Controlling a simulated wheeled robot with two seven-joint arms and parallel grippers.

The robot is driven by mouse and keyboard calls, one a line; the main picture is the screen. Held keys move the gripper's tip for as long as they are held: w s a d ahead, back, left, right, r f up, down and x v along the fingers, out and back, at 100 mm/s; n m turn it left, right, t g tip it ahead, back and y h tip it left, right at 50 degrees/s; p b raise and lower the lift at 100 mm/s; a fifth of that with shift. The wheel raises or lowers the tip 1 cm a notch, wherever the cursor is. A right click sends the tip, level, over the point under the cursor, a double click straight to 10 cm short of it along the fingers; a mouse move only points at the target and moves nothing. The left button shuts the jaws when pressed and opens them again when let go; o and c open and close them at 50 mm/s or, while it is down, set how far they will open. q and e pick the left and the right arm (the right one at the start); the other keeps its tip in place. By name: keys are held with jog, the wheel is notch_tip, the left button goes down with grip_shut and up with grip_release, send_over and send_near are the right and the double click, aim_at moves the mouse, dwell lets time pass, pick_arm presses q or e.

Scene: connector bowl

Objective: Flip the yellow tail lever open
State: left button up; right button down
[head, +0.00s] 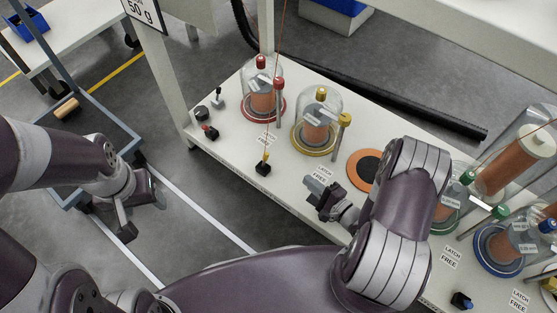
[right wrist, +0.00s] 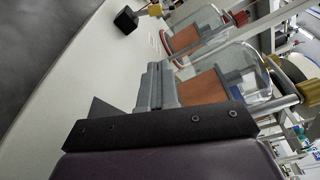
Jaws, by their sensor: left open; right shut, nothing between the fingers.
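The yellow tail lever (head: 263,168) is a small black block with a yellow tip on the white bench, near its front edge. In the right wrist view the black block (right wrist: 126,20) shows at the top, with a yellow part beside it. My right gripper (head: 313,189) is shut and empty over the bench, to the right of the lever and apart from it. Its closed fingers (right wrist: 158,86) point up the right wrist view. My left gripper (head: 138,208) is open over the floor at the left, away from the bench. The lever's exact angle is too small to tell.
A glass dome on a yellow ring (head: 313,138) stands behind the lever, with a yellow-knobbed post (head: 342,128). A red-ringed dome (head: 262,95) stands further left. An orange disc (head: 369,169) lies right of my right gripper.

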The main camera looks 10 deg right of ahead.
aim_at(265, 160)
jog(key=b+x, duration=0.2)
jog(key=x, duration=0.2)
jog(key=b+x, duration=0.1)
jog(key=x, duration=0.3)
jog(key=shift+w+a+f+b, duration=0.15)
jog(key=shift+w+f+b, duration=0.1)
jog(key=shift+w+b, duration=0.1)
jog(key=a, duration=0.1)
jog(key=w+a+b, duration=0.1)
jog(key=a+r, duration=0.1)
jog(key=shift+w, duration=0.35)
jog(key=shift+w+a+r, duration=0.1)
jog(key=shift+a+r, duration=0.05)
jog(key=shift+a, duration=0.3)
pick_arm(q)
notch_tip(265, 160, down, 6)
jog(key=shift+r, duration=0.25)
pick_arm(e)
jog(key=shift+w, duration=0.1)
